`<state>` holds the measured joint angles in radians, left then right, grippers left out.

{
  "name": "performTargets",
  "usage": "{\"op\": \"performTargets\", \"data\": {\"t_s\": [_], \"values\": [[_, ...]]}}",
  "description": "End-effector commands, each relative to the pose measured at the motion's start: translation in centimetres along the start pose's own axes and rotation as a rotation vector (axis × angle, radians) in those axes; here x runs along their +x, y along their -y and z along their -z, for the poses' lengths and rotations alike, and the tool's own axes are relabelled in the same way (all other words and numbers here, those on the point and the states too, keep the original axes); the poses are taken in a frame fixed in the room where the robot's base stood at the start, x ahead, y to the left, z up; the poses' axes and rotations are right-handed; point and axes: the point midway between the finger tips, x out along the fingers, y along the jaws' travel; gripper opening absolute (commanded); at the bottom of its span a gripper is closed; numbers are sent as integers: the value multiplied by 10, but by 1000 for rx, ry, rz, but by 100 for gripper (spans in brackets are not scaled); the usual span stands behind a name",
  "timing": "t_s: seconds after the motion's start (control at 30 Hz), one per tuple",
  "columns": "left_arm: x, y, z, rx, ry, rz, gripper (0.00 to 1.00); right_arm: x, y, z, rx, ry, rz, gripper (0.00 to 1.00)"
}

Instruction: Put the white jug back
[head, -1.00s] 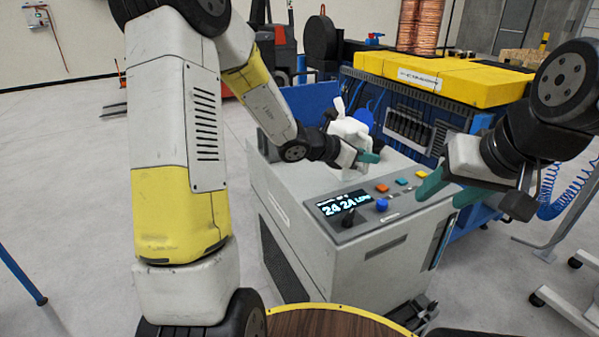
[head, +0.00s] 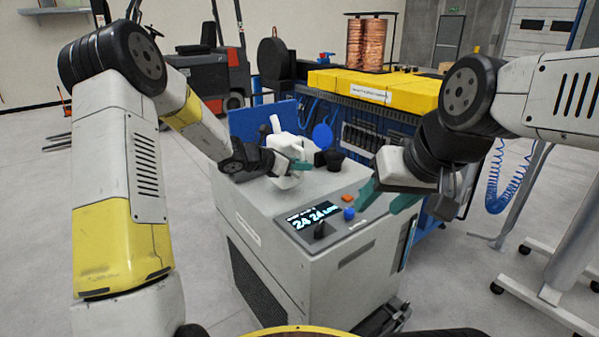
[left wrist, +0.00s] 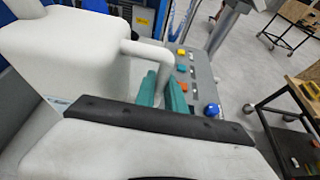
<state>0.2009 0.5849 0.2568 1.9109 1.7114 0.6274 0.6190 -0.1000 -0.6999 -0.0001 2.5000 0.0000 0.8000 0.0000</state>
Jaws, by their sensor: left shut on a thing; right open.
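The white jug (head: 284,146) is at the back left of the grey machine (head: 300,215), roughly upright. My left gripper (head: 300,165) is shut on the jug's handle. In the left wrist view, the jug (left wrist: 75,55) fills the upper left, and the teal fingers (left wrist: 165,92) are at its handle (left wrist: 150,50). I cannot tell whether the jug's base touches the machine top. My right gripper (head: 388,198) is open and empty, in front of the machine's right side near the buttons.
A black funnel-shaped part (head: 330,158) and a blue round disc (head: 322,136) are just right of the jug. A blue panel (head: 262,120) stands behind it. The control panel (head: 320,222) has a display and coloured buttons. A bench with yellow blocks (head: 380,85) is behind.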

Motion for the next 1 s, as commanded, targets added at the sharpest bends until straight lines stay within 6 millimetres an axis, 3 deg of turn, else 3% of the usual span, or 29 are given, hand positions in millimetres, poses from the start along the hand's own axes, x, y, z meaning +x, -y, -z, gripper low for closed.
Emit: {"op": "performTargets", "data": {"t_s": [0.27,0.5,0.87,0.9,1.0], "values": [[9,-18,-3,3,3,1,0,0,0,0,0,0,0,50],[21,-17,29,0,2,2,0,0,0,0,0,0,0,50],[23,-17,32,2,2,1,0,0,0,0,0,0,0,50],[23,-17,33,0,0,1,20,0,0,0,0,0,0,50],[23,-17,33,0,0,1,36,0,0,0,0,0,0,50]]}}
